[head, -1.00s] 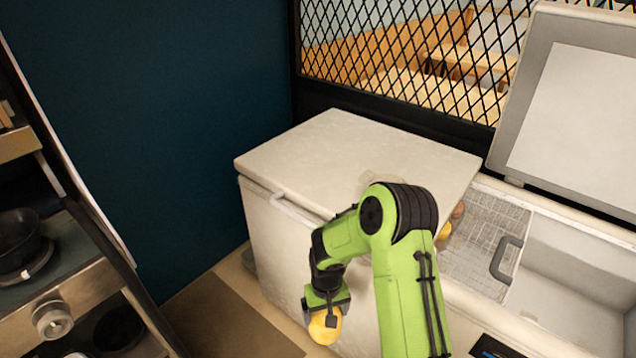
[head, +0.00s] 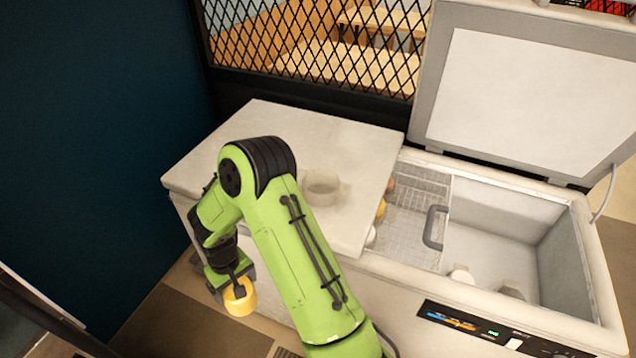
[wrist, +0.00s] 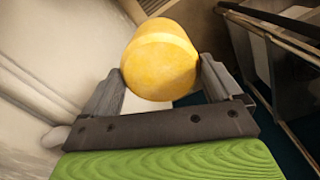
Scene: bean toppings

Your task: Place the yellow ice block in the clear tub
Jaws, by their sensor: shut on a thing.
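My gripper (head: 236,290) is shut on the yellow ice block (head: 240,298), low in front of the chest freezer. In the wrist view the yellow block (wrist: 160,60) is a rounded cylinder between the two fingers of my gripper (wrist: 162,88). A clear tub (head: 322,188), round and see-through, stands on the freezer's closed left lid, behind my arm and apart from the block. Its inside looks empty, but this is hard to tell.
The chest freezer's closed lid (head: 290,150) has free room around the tub. Its right side is open, with a raised lid (head: 520,90), a wire basket (head: 415,200) and a few blocks inside. A mesh screen (head: 300,45) stands behind.

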